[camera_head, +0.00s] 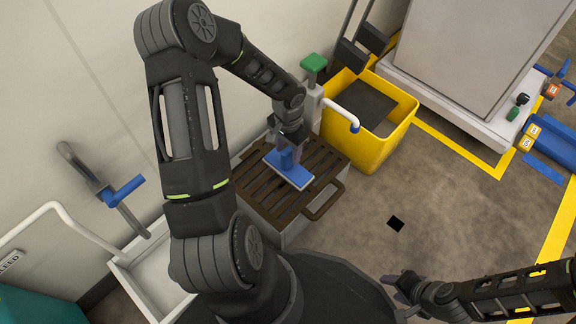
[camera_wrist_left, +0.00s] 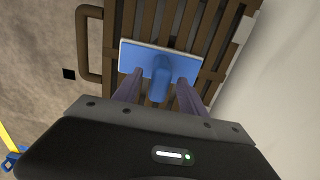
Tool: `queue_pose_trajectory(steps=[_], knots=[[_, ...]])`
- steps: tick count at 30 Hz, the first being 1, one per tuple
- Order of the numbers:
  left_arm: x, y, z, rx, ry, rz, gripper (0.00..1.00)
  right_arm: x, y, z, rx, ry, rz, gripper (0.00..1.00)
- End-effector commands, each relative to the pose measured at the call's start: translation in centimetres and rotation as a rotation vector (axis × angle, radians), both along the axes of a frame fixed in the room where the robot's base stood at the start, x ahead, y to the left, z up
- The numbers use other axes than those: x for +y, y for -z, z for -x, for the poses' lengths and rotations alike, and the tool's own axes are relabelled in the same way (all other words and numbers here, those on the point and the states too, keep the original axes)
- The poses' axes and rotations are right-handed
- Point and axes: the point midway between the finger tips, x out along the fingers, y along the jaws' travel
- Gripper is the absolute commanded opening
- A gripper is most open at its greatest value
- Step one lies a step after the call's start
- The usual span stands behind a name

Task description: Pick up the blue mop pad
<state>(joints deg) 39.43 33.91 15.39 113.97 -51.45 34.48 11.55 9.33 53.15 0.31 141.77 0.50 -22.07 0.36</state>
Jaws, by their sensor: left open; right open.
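The blue mop pad (camera_head: 291,170) lies flat on a brown slatted rack, with a blue upright grip on its top and a pale edge. It also shows in the left wrist view (camera_wrist_left: 183,62), near the top middle. My left gripper (camera_head: 290,143) is directly above the pad. In the left wrist view its open fingers (camera_wrist_left: 158,90) stand on either side of the grip, with gaps visible; I cannot tell whether they touch it. My right gripper (camera_head: 402,288) is low at the right, open, empty and away from the pad.
The slatted rack (camera_head: 325,160) tops a grey box with a side handle. A yellow bucket (camera_head: 377,150) and a green-topped dispenser (camera_head: 314,66) stand behind it. A white basin (camera_head: 133,268) is at left. A large white cabinet (camera_head: 470,50) is back right.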

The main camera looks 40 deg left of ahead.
Motion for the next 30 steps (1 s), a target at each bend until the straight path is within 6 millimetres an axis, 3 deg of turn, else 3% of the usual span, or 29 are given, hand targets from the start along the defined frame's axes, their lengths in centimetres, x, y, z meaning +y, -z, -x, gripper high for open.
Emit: queue_pose_trajectory(steps=[14,30], knots=[[0.0,-0.09,0.02,0.0,0.0,0.0,0.49,0.01,-0.07,-0.01,0.0,0.0,0.0,0.45],[0.0,-0.08,0.02,0.0,0.0,0.0,0.06,0.01,-0.07,0.0,0.0,0.0,0.0,0.45]])
